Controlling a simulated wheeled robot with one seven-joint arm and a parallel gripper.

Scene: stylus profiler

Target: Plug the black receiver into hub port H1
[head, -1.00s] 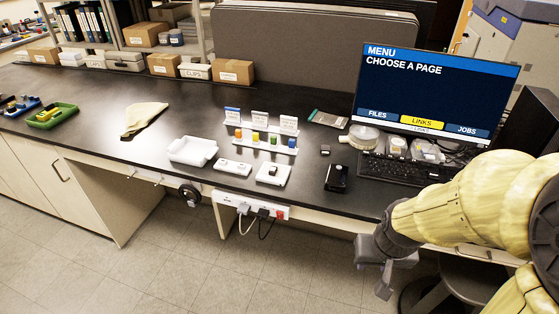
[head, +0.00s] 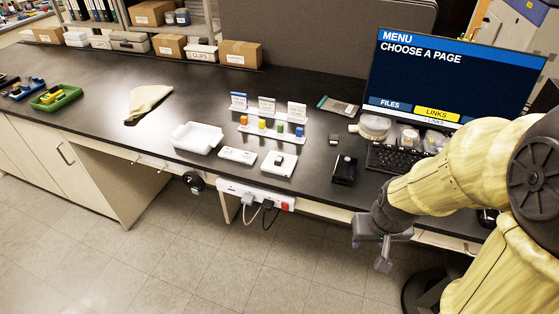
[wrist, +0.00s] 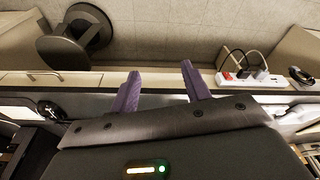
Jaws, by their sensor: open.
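A small black piece (head: 279,160) sits on a white square pad (head: 276,170) near the bench's front edge; it may be the receiver. Just left of it lies a flat white block (head: 237,155), possibly the hub; no port labels are readable. Another small dark item (head: 333,139) lies farther right. My gripper (head: 370,254) is open and empty, hanging in front of the bench edge at the right, apart from these things. In the wrist view its two purple fingers (wrist: 160,74) are spread with nothing between them.
A black box (head: 344,170) stands near the front edge, with the keyboard (head: 392,158) and monitor (head: 450,75) to its right. A white tray (head: 196,138) and a rack of coloured pieces (head: 272,131) stand nearby. A power strip (head: 256,194) hangs below the front edge. A stool (wrist: 75,35) shows in the wrist view.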

